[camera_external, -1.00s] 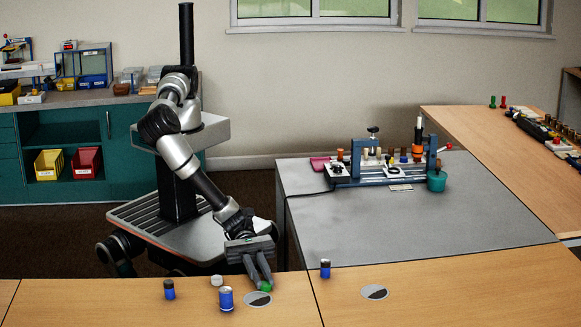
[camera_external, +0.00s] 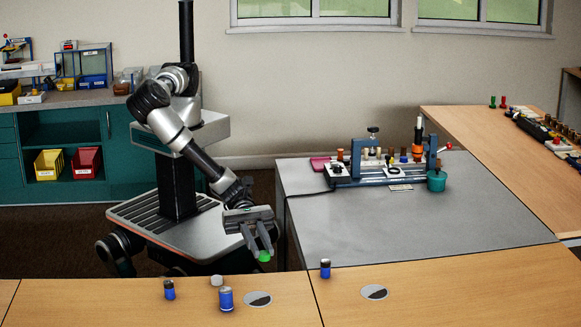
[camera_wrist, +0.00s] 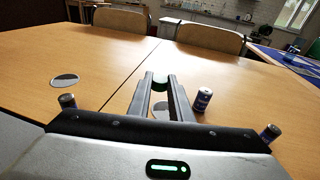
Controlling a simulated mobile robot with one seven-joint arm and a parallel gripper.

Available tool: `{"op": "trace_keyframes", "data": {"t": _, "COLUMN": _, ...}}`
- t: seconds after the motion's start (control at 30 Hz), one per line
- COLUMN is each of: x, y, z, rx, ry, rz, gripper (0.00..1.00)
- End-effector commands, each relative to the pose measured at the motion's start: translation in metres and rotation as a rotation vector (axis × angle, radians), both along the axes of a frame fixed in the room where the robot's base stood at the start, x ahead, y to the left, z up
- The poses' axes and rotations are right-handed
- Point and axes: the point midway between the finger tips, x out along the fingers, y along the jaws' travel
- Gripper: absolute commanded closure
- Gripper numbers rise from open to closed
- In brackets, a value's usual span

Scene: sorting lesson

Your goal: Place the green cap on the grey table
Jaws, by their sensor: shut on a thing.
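The green cap (camera_external: 265,256) is between the fingertips of my gripper (camera_external: 262,250), which is shut on it. In the external view it is held above the far edge of the front wooden table, and the fingers partly hide it. The cap also shows dark green in the wrist view (camera_wrist: 160,82), at the tips of my gripper (camera_wrist: 161,88). The grey table (camera_external: 400,220) lies to the right of my gripper, with a wide bare top.
Blue cylinders (camera_external: 226,299), (camera_external: 169,290) and (camera_external: 325,268) and a small white cap (camera_external: 216,280) stand on the wooden table (camera_external: 420,300). A blue fixture (camera_external: 375,175) with several parts and a teal pot (camera_external: 437,181) occupy the grey table's back. Its front half is clear.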

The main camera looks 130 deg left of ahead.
Motion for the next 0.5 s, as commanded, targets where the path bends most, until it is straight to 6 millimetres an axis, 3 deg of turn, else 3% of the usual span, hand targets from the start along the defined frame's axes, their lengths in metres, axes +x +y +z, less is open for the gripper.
{"op": "trace_keyframes", "data": {"t": 0.27, "x": 0.001, "y": 0.010, "z": 0.018, "rx": 0.001, "ry": -0.001, "rz": 0.018, "gripper": 1.00}}
{"op": "trace_keyframes", "data": {"t": 0.37, "x": 0.001, "y": 0.034, "z": 0.037, "rx": 0.003, "ry": -0.003, "rz": 0.060, "gripper": 1.00}}
{"op": "trace_keyframes", "data": {"t": 0.5, "x": -0.002, "y": 0.093, "z": 0.080, "rx": 0.005, "ry": -0.005, "rz": 0.165, "gripper": 1.00}}
